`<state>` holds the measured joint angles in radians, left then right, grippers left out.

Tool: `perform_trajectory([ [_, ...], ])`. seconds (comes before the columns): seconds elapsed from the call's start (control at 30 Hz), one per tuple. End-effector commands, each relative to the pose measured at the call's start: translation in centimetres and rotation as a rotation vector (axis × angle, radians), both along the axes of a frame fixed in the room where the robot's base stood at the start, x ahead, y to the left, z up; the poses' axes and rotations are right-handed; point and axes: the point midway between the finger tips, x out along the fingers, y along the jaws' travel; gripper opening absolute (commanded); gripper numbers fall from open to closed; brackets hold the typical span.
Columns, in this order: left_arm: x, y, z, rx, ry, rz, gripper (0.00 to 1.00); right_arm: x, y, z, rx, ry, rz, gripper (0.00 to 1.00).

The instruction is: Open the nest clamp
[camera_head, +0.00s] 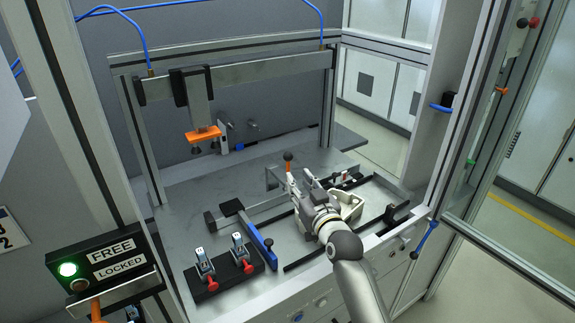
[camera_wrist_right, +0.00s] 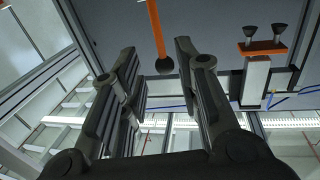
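The clamp's orange lever (camera_head: 289,167) stands upright with a black ball knob (camera_head: 288,156) at its top, above the grey work plate. My right gripper (camera_head: 299,177) is just in front of it and to the right, fingers pointing towards it. In the right wrist view the fingers (camera_wrist_right: 156,58) are spread with nothing held. The orange lever (camera_wrist_right: 155,25) and its black knob (camera_wrist_right: 164,66) show between the fingers there; I see no contact. The clamp's base is partly hidden by my gripper. A cream part (camera_head: 350,207) lies beside my wrist. My left gripper is not in view.
A black plate (camera_head: 222,282) with two red-handled toggle clamps (camera_head: 240,250) sits at the front left. A blue-ended bar (camera_head: 259,243) lies beside it. An orange-tipped suction tool (camera_head: 203,134) hangs from the gantry. The FREE/LOCKED panel (camera_head: 105,262) has a lit green lamp.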

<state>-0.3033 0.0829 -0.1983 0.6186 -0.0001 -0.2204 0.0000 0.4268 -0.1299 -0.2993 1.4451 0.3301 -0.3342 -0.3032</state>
Motion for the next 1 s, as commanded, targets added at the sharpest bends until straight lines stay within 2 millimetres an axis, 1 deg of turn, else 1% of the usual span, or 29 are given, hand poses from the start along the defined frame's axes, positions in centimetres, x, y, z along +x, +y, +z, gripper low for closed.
perform_trajectory([
  [0.03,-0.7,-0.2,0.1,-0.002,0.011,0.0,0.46,0.6,0.4,0.2,0.001,0.0,0.001,0.31],
  [0.1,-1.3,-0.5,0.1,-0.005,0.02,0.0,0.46,1.4,0.7,0.1,0.0,0.001,0.001,0.31],
  [0.2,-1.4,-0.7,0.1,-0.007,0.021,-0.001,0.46,2.4,1.2,0.1,-0.001,0.0,0.001,0.31],
  [0.33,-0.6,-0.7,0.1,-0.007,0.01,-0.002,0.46,3.7,1.8,0.1,-0.001,0.0,0.001,0.31],
  [0.5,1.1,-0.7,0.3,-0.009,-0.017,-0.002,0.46,5.3,2.5,0.1,0.0,0.0,0.001,0.31],
  [0.6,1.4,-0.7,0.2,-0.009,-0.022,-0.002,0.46,6.1,2.9,0.0,-0.001,0.0,0.002,0.31],
  [0.8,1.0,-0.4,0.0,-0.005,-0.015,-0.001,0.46,7.2,3.4,0.0,-0.001,0.0,0.001,0.31],
  [1.0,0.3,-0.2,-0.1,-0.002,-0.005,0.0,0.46,7.6,3.6,0.0,-0.001,0.0,0.0,0.31],
])
